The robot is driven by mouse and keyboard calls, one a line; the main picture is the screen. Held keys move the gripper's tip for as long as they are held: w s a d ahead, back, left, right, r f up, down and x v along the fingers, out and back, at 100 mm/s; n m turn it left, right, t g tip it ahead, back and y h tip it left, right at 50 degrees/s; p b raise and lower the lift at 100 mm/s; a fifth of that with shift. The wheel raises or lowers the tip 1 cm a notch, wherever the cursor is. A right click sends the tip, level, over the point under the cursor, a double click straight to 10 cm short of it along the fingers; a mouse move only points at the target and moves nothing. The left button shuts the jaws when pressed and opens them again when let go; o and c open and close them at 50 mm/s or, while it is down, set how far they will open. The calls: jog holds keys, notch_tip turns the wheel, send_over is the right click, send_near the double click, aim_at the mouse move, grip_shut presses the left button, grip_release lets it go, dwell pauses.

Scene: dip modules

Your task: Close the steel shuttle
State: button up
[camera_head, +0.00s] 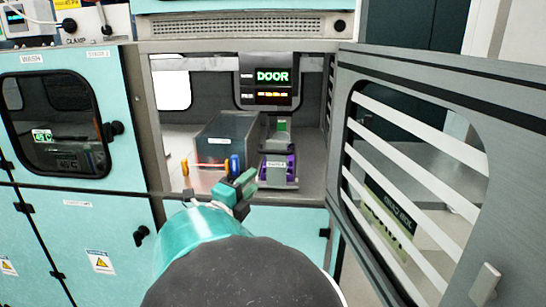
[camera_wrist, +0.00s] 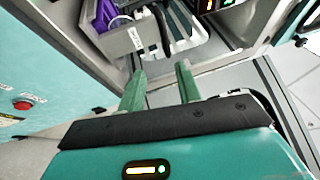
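The steel shuttle appears to be the grey-framed bay (camera_head: 312,190) in the middle of the head view. Its grey door (camera_head: 362,75), with a slatted window, stands swung wide open to the right. A pale handle (camera_head: 485,284) shows low on the door. A display (camera_head: 272,77) inside the bay reads "DOOR". My gripper (camera_head: 246,184) is in front of the bay opening, apart from the door. In the wrist view my gripper (camera_wrist: 161,70) has its two green fingers apart with nothing between them.
Inside the bay are a grey bin (camera_head: 228,132) and a purple and black module in a labelled holder (camera_head: 278,165); a labelled grey holder also shows in the wrist view (camera_wrist: 125,40). A shut teal door (camera_head: 90,75) is at left. Orange and blue handles stand by the bin.

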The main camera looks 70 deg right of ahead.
aim_at(275, 152)
jog(key=shift+t, duration=0.3)
jog(key=x, duration=0.4)
jog(key=r+x, duration=0.1)
jog(key=x, duration=0.8)
jog(key=shift+s+d+r, duration=0.1)
jog(key=shift+d+r, duration=0.1)
jog(key=shift+r, duration=0.05)
jog(key=shift+c, duration=0.2)
grip_shut()
